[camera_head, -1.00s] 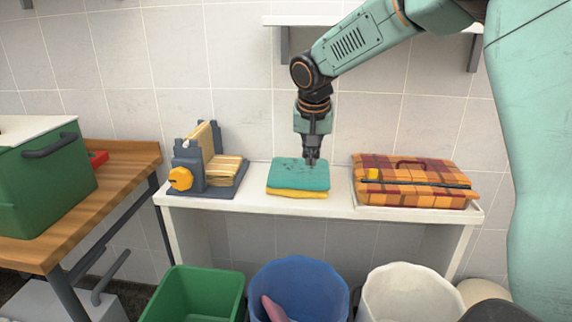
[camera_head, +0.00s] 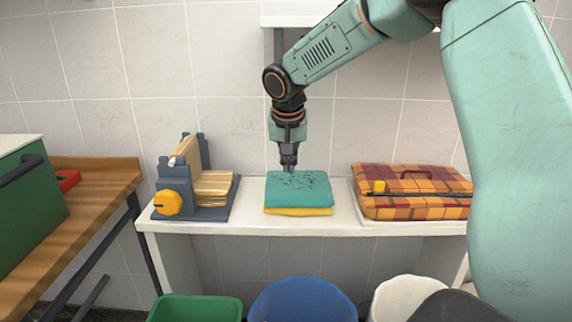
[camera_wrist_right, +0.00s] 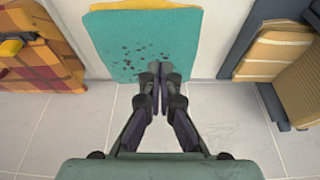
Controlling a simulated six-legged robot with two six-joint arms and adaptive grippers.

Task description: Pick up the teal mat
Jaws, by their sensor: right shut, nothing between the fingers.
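The teal mat (camera_head: 298,188) lies folded flat on top of a yellow folded cloth (camera_head: 298,211) on the white shelf table. Dark specks mark its top. In the right wrist view the teal mat (camera_wrist_right: 130,42) spans the upper middle, with the yellow cloth (camera_wrist_right: 145,4) at its far edge. My right gripper (camera_head: 288,168) points down at the mat's back edge in the head view. Its fingers (camera_wrist_right: 159,85) are together and empty, over or just beside the mat's edge in the wrist view; I cannot tell whether they touch it. My left gripper is not in view.
A plaid case (camera_head: 412,207) sits right of the mat on the white table (camera_head: 330,223). A grey holder with a yellow knob (camera_head: 168,203) and folded tan cloths (camera_head: 214,186) stands left. Green (camera_head: 195,308), blue (camera_head: 303,300) and white (camera_head: 402,297) bins stand in front.

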